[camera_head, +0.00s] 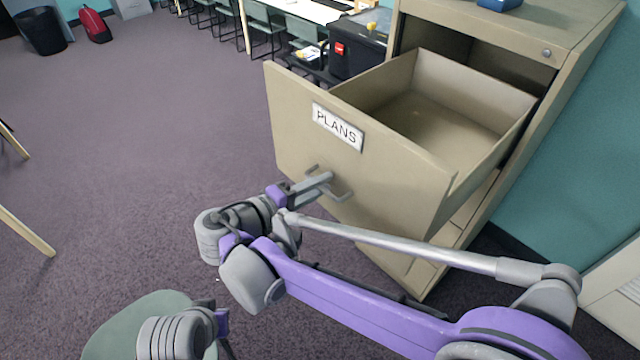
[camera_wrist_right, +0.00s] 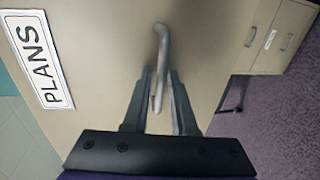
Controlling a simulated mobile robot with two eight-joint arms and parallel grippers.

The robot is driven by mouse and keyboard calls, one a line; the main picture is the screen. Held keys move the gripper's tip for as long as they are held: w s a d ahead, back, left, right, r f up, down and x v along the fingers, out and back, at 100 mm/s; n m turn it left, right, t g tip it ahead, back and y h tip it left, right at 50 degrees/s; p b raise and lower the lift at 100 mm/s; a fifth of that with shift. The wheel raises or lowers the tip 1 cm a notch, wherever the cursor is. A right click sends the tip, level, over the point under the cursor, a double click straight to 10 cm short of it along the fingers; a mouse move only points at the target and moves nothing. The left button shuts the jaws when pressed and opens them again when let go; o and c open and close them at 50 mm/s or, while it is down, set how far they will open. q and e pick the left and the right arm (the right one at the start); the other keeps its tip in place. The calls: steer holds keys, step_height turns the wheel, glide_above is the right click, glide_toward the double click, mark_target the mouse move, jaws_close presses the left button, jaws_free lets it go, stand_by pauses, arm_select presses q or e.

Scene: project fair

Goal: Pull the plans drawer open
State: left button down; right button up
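The plans drawer (camera_head: 380,190), beige with a white PLANS label (camera_head: 338,127), stands far out of its cabinet (camera_head: 560,30) in the head view. Its empty inside shows from above. The label also shows in the right wrist view (camera_wrist_right: 40,62). My right gripper (camera_head: 322,182) is at the grey bar handle (camera_head: 343,197) on the drawer front. In the right wrist view the handle (camera_wrist_right: 162,45) lies between the two fingers, which look closed on it. My left gripper (camera_head: 222,322) is low in the head view, away from the drawer; its fingers are mostly hidden.
More drawer fronts (camera_wrist_right: 270,38) lie below the plans drawer. A blue object (camera_head: 499,4) sits on the cabinet top. A black box (camera_head: 357,47) and a table with chairs (camera_head: 267,35) stand behind. Open carpet (camera_head: 150,140) lies to the left; a teal wall (camera_head: 590,130) is at right.

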steer(key=shift+a, duration=0.1)
arm_select(q)
steer(key=shift+s+f+b, duration=0.15)
steer(key=shift+f+b, duration=0.2)
steer(key=shift+f, duration=0.15)
arm_select(e)
steer(key=v, duration=0.7)
steer(key=shift+s+a, duration=0.15)
steer(key=shift+s, duration=0.05)
